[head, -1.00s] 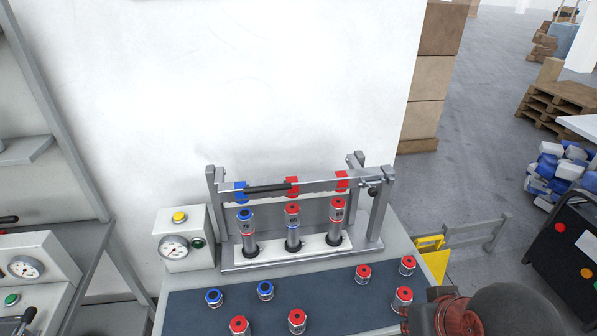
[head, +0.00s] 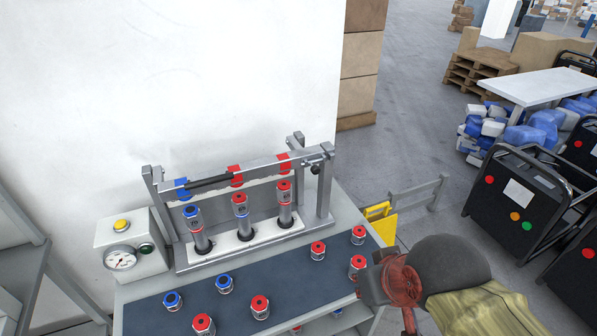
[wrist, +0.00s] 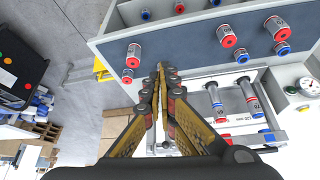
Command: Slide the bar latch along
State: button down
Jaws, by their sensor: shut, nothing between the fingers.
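The test fixture (head: 325,195) stands at the back of the bench. Its thin bar latch (head: 208,183) runs across the top between the end posts, with a black grip on its left half. Below it, one blue-capped and two red-capped cylinders stand upright in a white block (head: 245,240). In the wrist view my gripper (wrist: 160,72) is shut and empty, its fingertips together over the bench side. Part of the fixture shows behind and right of the fingers. In the head view my arm is at the lower right, apart from the latch; the fingertips cannot be made out.
Several loose red- and blue-capped cylinders stand on the dark mat (head: 240,290). A gauge box (head: 133,243) is left of the fixture. A white wall is behind. A yellow panel (head: 379,224) and grey rail (head: 420,203) stand right of the bench.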

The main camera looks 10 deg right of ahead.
aim_at(315, 169)
jog(key=k+j+u, duration=0.1)
jog(key=j+u, duration=0.15)
jog(key=u, duration=0.15)
jog(key=j+u, duration=0.2)
jog(key=u, duration=0.25)
